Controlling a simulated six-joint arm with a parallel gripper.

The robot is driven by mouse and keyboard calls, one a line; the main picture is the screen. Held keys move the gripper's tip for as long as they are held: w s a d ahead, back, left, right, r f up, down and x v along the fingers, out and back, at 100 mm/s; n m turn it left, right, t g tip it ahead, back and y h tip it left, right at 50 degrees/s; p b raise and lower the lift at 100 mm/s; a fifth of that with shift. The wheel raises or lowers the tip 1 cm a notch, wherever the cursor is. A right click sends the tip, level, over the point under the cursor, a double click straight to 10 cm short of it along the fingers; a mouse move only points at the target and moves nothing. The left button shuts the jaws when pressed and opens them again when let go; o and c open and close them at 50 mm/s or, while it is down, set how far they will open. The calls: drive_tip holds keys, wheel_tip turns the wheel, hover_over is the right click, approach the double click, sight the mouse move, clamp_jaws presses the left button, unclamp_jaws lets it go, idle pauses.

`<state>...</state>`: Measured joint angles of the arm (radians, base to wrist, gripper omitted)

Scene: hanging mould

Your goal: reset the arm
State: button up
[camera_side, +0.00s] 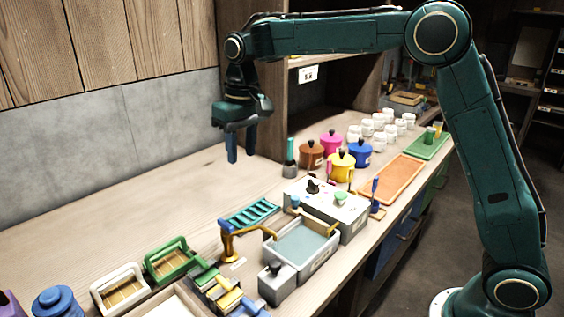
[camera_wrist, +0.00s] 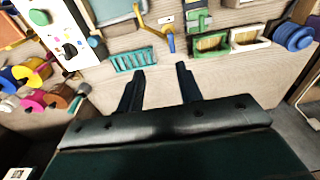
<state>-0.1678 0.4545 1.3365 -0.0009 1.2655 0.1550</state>
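My gripper (camera_side: 241,146) hangs above the bare back part of the wooden counter (camera_side: 130,212), to the left of the colored pots, with its fingers pointing down. In the wrist view my gripper (camera_wrist: 160,88) shows two dark fingers standing apart with nothing between them, so it is open and empty. My dark green arm reaches across the top of the side view from the right, with the forearm about level. The fingers are clear of the counter and of all the objects on it.
A grey sink (camera_side: 302,247) with a brass tap (camera_side: 228,240) is at the front. A teal rack (camera_side: 250,214) lies behind it. Lidded pots (camera_side: 341,165), white jars (camera_side: 380,141) and an orange tray (camera_side: 392,180) stand to the right. Green (camera_side: 170,260) and white (camera_side: 119,290) framed moulds are front left.

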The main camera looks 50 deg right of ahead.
drive_tip(key=s+d+r+t, duration=0.1)
drive_tip(key=s+d+r, duration=0.2)
drive_tip(key=s, duration=0.5)
drive_tip(key=s+d+r+t, duration=0.1)
drive_tip(key=s+d+r, duration=0.25)
drive_tip(key=s, duration=0.45)
drive_tip(key=s+d+f+t, duration=0.1)
drive_tip(key=s+f, duration=0.2)
drive_tip(key=s, duration=0.5)
drive_tip(key=s+d+f+t, duration=0.1)
drive_tip(key=s+f, duration=0.1)
drive_tip(key=s, duration=0.7)
drive_tip(key=shift+f+t, duration=0.3)
drive_tip(key=shift+f, duration=0.1)
